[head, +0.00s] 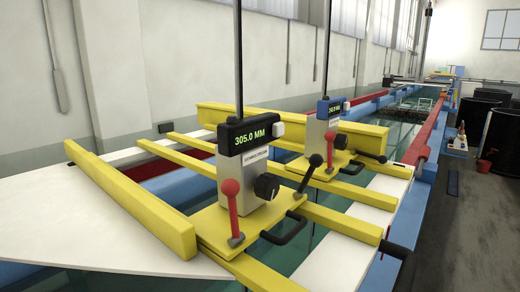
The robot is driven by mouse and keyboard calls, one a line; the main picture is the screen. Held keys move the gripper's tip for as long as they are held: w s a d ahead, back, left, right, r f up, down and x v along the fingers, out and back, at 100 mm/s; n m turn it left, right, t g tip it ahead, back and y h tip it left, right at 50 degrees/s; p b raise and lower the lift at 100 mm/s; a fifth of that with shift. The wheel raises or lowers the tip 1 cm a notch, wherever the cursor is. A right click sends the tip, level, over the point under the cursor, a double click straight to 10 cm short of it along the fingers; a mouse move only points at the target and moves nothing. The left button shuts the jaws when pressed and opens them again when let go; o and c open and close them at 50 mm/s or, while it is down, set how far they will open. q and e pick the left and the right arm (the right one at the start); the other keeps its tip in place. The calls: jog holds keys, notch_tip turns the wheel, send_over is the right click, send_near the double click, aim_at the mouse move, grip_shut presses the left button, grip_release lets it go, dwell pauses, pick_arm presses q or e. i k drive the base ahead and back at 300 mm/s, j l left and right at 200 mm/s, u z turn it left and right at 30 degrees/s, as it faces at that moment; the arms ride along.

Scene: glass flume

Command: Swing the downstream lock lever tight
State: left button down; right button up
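The near point gauge (249,150) has a black head reading 305.0 MM and stands on a yellow carriage plate (215,225). A red-knobbed lever (231,205) stands nearly upright at the plate's near left. A black-knobbed lever (308,176) leans up to the right at the plate's right side. A second gauge with a blue head (329,108) stands farther back on its own yellow plate (325,178), beside another red-knobbed lever (341,142); its reading is too small to tell. No label shows which lever is the downstream lock. Neither gripper is in view.
Yellow rails and beams (130,195) cross the flume, with white boards (95,210) beside them. A black loop handle (285,232) sticks out at the near plate's front. Blue and red flume edges (432,125) run into the distance. Black drums (497,140) stand on the right floor.

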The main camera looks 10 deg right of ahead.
aim_at(316, 160)
jog(key=l+u, duration=0.1)
jog(key=l, duration=0.8)
jog(key=l+u, duration=0.1)
jog(key=l, duration=0.8)
jog(key=k+l+u, duration=0.15)
jog(key=l, duration=0.75)
